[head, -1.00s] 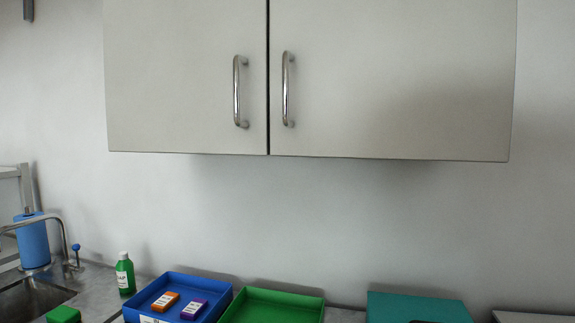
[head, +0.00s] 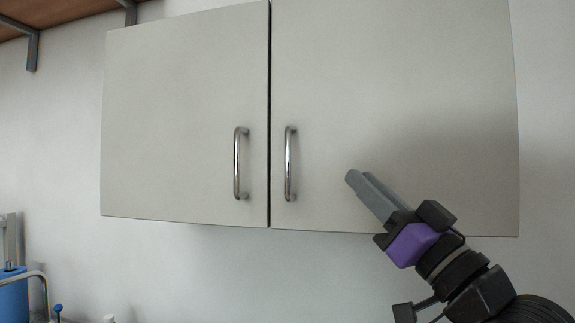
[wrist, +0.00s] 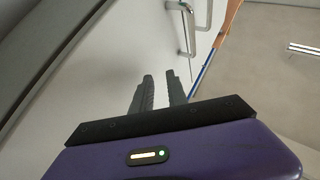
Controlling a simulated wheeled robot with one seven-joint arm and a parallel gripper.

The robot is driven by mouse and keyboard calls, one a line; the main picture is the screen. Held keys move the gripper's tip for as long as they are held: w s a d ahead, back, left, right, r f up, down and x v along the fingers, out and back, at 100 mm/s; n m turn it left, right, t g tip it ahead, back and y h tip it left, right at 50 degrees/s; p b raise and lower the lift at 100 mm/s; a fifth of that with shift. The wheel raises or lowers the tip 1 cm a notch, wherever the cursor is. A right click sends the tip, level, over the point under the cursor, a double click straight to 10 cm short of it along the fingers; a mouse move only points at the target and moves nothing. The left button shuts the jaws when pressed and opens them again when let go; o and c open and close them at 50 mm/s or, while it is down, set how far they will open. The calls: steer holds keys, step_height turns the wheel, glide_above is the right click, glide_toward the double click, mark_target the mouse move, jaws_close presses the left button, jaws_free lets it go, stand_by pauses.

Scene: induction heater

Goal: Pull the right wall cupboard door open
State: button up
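The right wall cupboard door (head: 400,120) is a pale grey panel, shut flush beside the left door (head: 185,125). Its handle (head: 289,165) is an upright chrome bar near its left edge. My gripper (head: 356,178) is in front of the lower part of the right door, to the right of the handle and apart from it, with its fingers pointing up and left. In the wrist view, a gap shows between the two fingers (wrist: 159,80), with nothing between them. A chrome handle (wrist: 187,30) shows beyond the fingertips there.
The left door has a matching chrome handle (head: 239,163) close by. A wooden shelf on grey brackets (head: 33,48) is at the upper left. The wall below the cupboard is clear.

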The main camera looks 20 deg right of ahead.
mark_target(290, 163)
steer(key=w+a+r+n+g+y+p, duration=0.1)
steer(key=a+r+n+g+y, duration=0.1)
steer(key=a+r+n+g, duration=0.35)
steer(key=shift+w+a+f+m+g+p, duration=0.35)
steer(key=shift+w+a, duration=0.3)
steer(key=shift+w, duration=0.6)
steer(key=shift+w+a+f+m+g+p, duration=0.4)
steer(key=shift+w+a, duration=0.2)
steer(key=shift+w, duration=0.65)
steer(key=shift+w+a+f+m+g+p, duration=0.25)
steer(key=shift+w+a+p, duration=0.3)
steer(key=shift+w, duration=0.7)
steer(key=shift+a, duration=0.1)
steer(key=shift+c, duration=0.2)
jaws_close()
